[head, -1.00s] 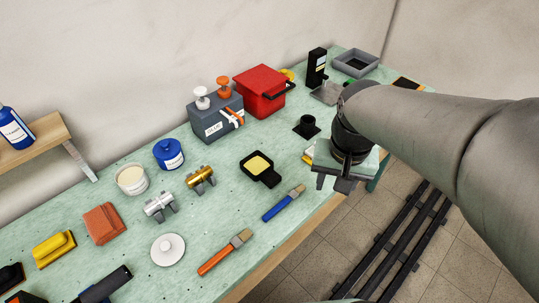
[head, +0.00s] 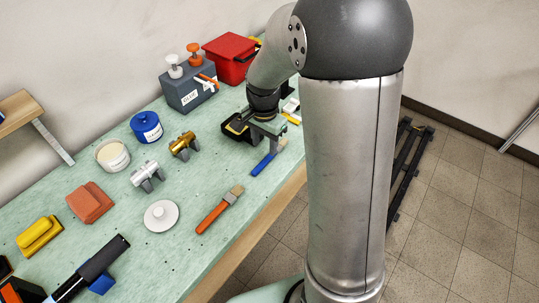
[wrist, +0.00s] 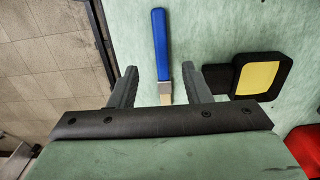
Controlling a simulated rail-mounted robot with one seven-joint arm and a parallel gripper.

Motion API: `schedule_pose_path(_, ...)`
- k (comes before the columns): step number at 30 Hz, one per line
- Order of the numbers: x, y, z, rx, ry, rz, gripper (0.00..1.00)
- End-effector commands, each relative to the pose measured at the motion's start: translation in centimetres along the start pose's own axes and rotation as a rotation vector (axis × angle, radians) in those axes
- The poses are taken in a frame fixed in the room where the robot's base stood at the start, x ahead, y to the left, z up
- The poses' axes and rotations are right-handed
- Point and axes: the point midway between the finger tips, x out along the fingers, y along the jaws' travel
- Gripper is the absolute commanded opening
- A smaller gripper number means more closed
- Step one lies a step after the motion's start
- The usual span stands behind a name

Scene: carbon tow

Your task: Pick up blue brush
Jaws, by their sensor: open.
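The blue brush (head: 263,164) lies on the green table near its front edge, with its blue handle pointing down-left in the head view. In the wrist view the blue brush (wrist: 160,45) runs between and beyond the two fingertips. Its pale ferrule and bristles lie between the fingers, partly hidden by the gripper body. My gripper (wrist: 158,80) is open and empty, with one finger on each side of the brush. In the head view my gripper (head: 266,138) is over the bristle end. I cannot tell its exact height above the table.
A black tray with a yellow pad (wrist: 258,76) lies close to the right finger in the wrist view. An orange brush (head: 218,210) lies left of the blue one. Gold (head: 183,144) and silver (head: 145,175) fittings stand behind. The table edge drops to tiled floor.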

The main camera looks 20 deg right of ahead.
Motion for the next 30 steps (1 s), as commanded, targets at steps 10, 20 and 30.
schedule_pose_path(10, 3.0, 0.0, 0.4, -0.002, -0.002, 0.003, 0.44)
schedule_pose_path(20, 6.8, -0.2, 0.7, -0.001, 0.000, 0.000, 0.44)
schedule_pose_path(30, 6.8, -0.2, 0.7, -0.001, 0.001, -0.001, 0.07)
